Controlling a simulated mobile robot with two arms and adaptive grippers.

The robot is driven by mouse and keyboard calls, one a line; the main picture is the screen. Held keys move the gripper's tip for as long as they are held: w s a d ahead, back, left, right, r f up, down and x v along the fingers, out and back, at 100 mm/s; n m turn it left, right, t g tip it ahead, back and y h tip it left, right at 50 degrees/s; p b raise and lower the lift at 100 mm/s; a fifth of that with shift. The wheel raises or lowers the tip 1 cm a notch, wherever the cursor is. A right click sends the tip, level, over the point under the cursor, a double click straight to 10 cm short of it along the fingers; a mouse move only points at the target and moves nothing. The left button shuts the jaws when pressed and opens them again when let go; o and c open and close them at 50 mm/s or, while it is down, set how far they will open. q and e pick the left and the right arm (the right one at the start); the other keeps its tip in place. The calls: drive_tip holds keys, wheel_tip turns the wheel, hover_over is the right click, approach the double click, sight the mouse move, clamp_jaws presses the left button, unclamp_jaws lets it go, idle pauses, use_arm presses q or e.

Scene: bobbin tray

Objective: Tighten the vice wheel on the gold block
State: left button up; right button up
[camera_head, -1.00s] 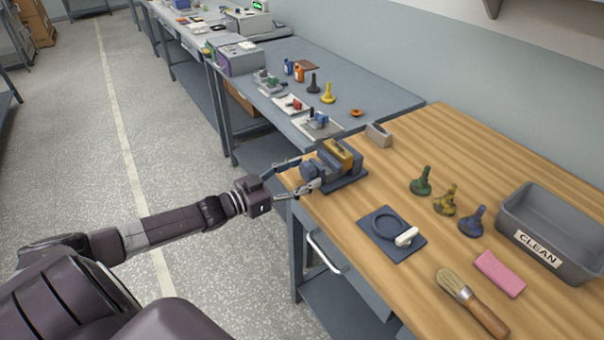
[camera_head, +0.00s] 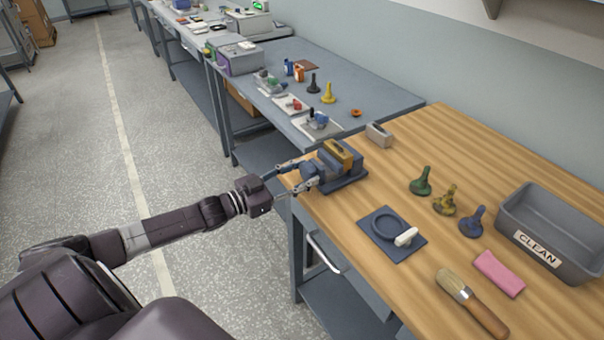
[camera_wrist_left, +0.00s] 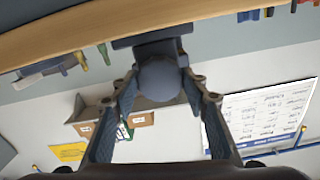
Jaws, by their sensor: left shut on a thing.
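The blue-grey vice (camera_head: 345,180) stands near the left edge of the wooden bench. The gold block (camera_head: 338,153) sits in the upper part of the vice, between its jaws. The vice wheel (camera_head: 309,173) faces my left arm. My left gripper (camera_head: 305,176) is shut on the wheel, with one finger on each side of it. In the left wrist view the round end of the wheel (camera_wrist_left: 158,78) shows between the two fingers (camera_wrist_left: 158,90). My right gripper is not in view.
A small grey block (camera_head: 379,134) lies behind the vice. A dark blue pad (camera_head: 405,250) with a ring and white piece lies in front. Green (camera_head: 421,181), olive (camera_head: 445,201) and blue (camera_head: 473,222) bobbin-like pieces, a brush (camera_head: 470,301), pink block (camera_head: 499,273) and CLEAN bin (camera_head: 537,257) lie to the right.

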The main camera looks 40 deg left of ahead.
use_arm(q)
drive_tip(key=shift+m, duration=2.2)
drive_tip(key=shift+f, duration=0.1)
drive_tip(key=o, duration=1.2)
drive_tip(key=shift+c, duration=0.2)
drive_tip(key=shift+s, duration=0.1)
drive_tip(key=v, duration=1.2)
